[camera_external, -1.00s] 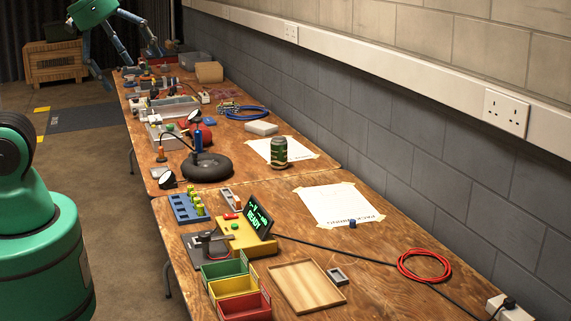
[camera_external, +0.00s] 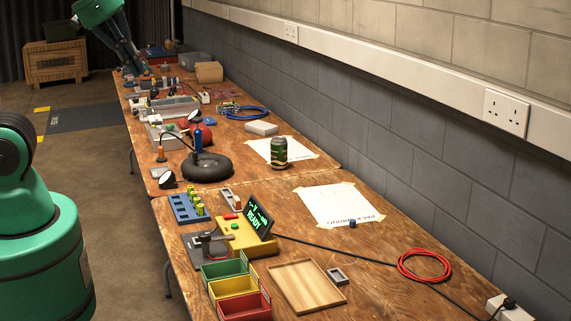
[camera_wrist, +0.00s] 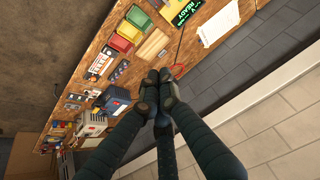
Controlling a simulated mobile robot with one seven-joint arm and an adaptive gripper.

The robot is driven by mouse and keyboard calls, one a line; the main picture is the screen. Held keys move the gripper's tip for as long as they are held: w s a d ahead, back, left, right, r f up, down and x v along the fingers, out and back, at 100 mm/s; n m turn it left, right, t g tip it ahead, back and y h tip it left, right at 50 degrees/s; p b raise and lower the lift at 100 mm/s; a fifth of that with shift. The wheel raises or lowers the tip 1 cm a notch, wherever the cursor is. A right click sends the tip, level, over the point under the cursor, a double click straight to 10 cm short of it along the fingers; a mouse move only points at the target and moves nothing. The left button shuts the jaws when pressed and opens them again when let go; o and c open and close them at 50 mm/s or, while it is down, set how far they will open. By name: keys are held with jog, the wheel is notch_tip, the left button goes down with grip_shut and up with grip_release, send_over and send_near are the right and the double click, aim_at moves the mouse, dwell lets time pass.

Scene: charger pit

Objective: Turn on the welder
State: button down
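My gripper (camera_external: 134,62) is at the far left end of the workbench in the external view. In the wrist view its dark fingers (camera_wrist: 158,78) meet at the tips with nothing visible between them. A yellow device with a tilted black screen (camera_external: 261,222) stands on the near table; its green text includes "READY". In the wrist view this screen (camera_wrist: 186,13) is at the top, well away from the fingers. A blue-grey box (camera_wrist: 113,101) and a red-and-white box (camera_wrist: 92,124) lie left of the fingers. I cannot tell which thing is the welder.
The bench (camera_external: 380,280) is crowded with tools along its length. Green, yellow and red bins (camera_external: 240,306) and a wooden tray (camera_external: 325,303) stand near. A black tyre-like ring (camera_external: 222,169) and a can (camera_external: 279,151) stand midway. A block wall (camera_external: 440,165) borders the right side.

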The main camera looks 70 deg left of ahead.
jog(key=w+d+f+m+g, duration=0.2)
jog(key=w+d+m, duration=1.7)
jog(key=w+d, duration=0.6)
jog(key=w+d+f+m, duration=0.3)
jog(key=d+f+m, duration=0.2)
jog(key=d+f, duration=0.3)
jog(key=w+d+f+m+g, duration=0.1)
jog(key=w+d+f+m, duration=0.2)
jog(key=d+f+m, duration=0.2)
jog(key=w+d+f+m+g, duration=0.1)
jog(key=w+d+f+m, duration=0.1)
jog(key=d+f+m, duration=0.4)
jog(key=d+f, duration=0.5)
jog(key=d, duration=0.7)
jog(key=shift+w+f, duration=0.4)
jog(key=shift+f, duration=0.15)
jog(key=f, duration=0.4)
jog(key=w+f+b, duration=0.1)
jog(key=f, duration=0.4)
jog(key=w+f+b, duration=0.1)
jog(key=f, duration=0.3)
jog(key=shift+f, duration=0.25)
